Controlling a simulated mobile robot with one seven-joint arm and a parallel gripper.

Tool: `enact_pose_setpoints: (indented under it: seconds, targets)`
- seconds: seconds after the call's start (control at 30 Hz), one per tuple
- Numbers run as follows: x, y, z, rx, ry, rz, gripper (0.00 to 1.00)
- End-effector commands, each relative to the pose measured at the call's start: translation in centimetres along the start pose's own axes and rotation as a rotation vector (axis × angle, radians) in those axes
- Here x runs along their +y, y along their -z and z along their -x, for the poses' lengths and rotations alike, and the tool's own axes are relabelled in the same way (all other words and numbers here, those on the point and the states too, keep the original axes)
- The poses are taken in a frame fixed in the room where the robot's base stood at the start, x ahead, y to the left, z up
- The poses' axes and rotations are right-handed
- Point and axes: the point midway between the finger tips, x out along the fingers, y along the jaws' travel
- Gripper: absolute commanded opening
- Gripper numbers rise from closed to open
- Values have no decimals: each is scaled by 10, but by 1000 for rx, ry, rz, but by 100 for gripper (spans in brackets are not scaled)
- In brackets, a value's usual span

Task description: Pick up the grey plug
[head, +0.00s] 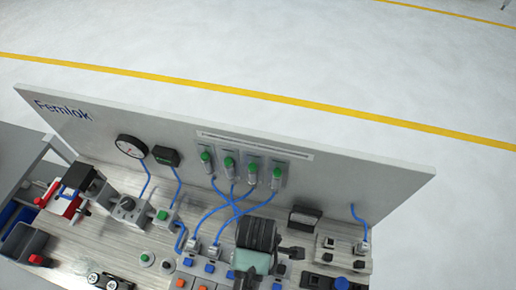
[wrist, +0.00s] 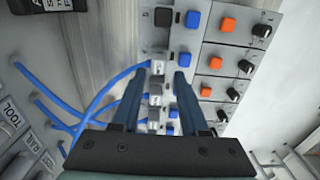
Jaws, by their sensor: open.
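Several small grey plugs with blue hoses sit in a row along a panel edge. In the wrist view one grey plug (wrist: 155,89) shows between the two dark fingers of my gripper (wrist: 161,75). Another grey plug (wrist: 158,67) shows just beyond it, near the fingertips. My gripper is open, and I cannot tell whether a finger touches a plug. In the head view my dark gripper (head: 260,236) is over the bench, and grey plugs (head: 194,244) show to its left. It hides part of the row.
The panel (wrist: 215,52) beside the plugs carries blue and orange buttons and black knobs. Blue hoses (head: 206,216) cross toward green-topped fittings (head: 228,163) on the upright grey board (head: 380,184). A gauge (head: 131,146) and a dark bin (head: 25,243) are at left.

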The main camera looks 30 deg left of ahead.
Motion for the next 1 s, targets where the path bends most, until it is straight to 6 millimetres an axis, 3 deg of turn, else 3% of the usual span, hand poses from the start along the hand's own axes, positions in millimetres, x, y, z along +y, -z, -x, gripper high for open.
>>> enact_pose_setpoints:
  seconds: [0.4,0.73,0.77,1.0]
  targets:
    - [1,-4,-44,0,1,-1,44]
    - [2,-3,-51,0,-2,-1,44]
    - [2,-3,-50,0,-2,-1,42]
    - [2,-3,-50,0,-2,-1,0]
